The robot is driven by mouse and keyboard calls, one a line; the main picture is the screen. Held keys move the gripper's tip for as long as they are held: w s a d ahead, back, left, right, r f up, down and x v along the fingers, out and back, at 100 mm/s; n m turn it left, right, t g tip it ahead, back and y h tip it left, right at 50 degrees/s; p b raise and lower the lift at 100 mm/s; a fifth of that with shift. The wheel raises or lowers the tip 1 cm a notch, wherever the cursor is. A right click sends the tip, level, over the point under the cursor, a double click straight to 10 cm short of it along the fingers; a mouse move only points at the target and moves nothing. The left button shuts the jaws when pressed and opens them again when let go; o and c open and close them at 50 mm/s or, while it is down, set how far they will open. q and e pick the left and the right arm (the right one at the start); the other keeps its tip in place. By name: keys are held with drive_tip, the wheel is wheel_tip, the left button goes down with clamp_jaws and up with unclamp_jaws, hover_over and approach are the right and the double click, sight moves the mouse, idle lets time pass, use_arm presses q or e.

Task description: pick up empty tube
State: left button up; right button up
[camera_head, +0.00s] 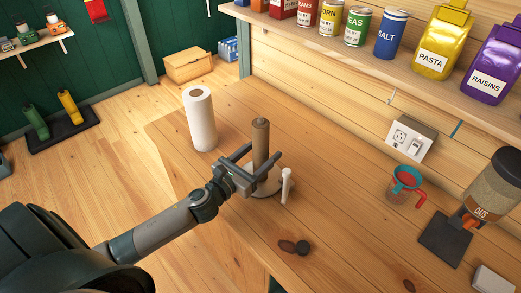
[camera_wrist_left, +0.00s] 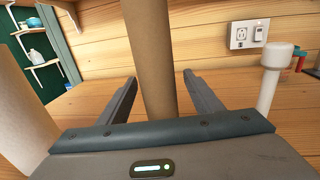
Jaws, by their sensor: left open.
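The empty tube (camera_head: 260,140) is a brown cardboard tube standing upright on a round white holder base (camera_head: 268,185) on the wooden counter. My left gripper (camera_head: 262,158) is open, with one finger on each side of the tube. In the left wrist view the tube (camera_wrist_left: 156,60) rises between the two open fingers (camera_wrist_left: 160,90), with gaps visible on both sides. The tube's lower end is hidden behind the gripper in the wrist view. My right gripper is not in view.
A white paper roll (camera_head: 200,120) stands left of the tube. A short white post (camera_head: 287,185) is close to the right finger; it also shows in the wrist view (camera_wrist_left: 269,85). Dark round pieces (camera_head: 294,246) lie in front. A measuring cup (camera_head: 404,187) and dispenser (camera_head: 492,190) stand right.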

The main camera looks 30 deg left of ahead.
use_arm(q)
drive_tip(key=shift+w+d+p, duration=0.2)
drive_tip(key=shift+w+p, duration=0.4)
drive_tip(key=shift+w, duration=1.15)
drive_tip(key=shift+c, duration=0.6)
drive_tip(key=c, duration=1)
